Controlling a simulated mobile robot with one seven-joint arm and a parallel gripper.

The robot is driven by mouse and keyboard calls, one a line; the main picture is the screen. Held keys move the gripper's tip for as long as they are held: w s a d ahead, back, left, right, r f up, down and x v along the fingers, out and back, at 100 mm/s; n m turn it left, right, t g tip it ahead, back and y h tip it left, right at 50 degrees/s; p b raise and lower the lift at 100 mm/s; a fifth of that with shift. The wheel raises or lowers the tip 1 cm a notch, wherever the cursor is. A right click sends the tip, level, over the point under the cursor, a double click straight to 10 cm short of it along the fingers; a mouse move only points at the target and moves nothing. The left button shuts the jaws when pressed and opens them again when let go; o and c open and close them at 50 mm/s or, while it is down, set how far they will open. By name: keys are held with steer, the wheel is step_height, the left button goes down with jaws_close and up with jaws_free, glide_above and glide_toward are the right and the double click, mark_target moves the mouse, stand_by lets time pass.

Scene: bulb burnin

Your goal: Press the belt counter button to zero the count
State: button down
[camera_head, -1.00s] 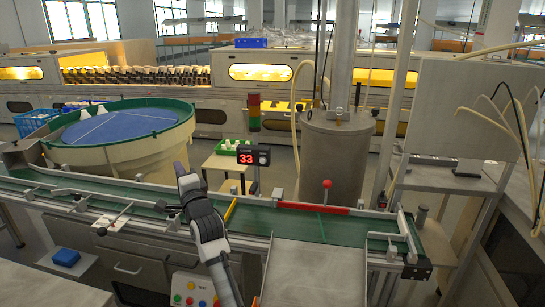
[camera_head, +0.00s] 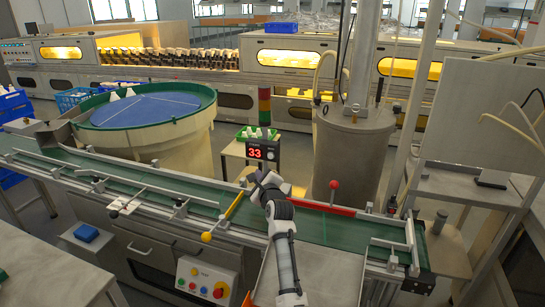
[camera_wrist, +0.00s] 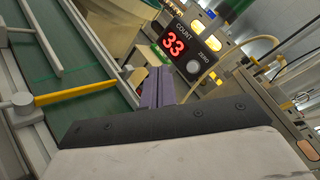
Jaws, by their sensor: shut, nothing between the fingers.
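The belt counter (camera_head: 263,149) is a dark box with a red display reading 33, standing at the far side of the green belt. In the wrist view the counter (camera_wrist: 180,45) shows large and tilted, with a pale round button (camera_wrist: 193,67) beside the word ZERO. My gripper (camera_head: 262,178) is over the belt, just below and in front of the counter in the head view. In the wrist view its closed fingers (camera_wrist: 157,82) point toward the counter, left of and below the button. A gap to the button seems to remain, though its depth is hard to judge.
A yellow lever (camera_head: 222,216) crosses the belt left of my arm. A red bar and red-knobbed post (camera_head: 334,186) stand to the right. A stack light (camera_head: 265,105) rises behind the counter. A blue-topped bowl feeder (camera_head: 150,112) is at left, a grey tank (camera_head: 345,155) at right.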

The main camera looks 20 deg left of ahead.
steer(key=b, duration=0.9)
glide_toward(270, 156)
steer(key=w+a, duration=0.3)
steer(key=a, duration=0.2)
steer(key=shift+w+f, duration=0.4)
steer(key=shift+f, duration=0.1)
stand_by(1.0)
steer(key=shift+w+b, duration=0.4)
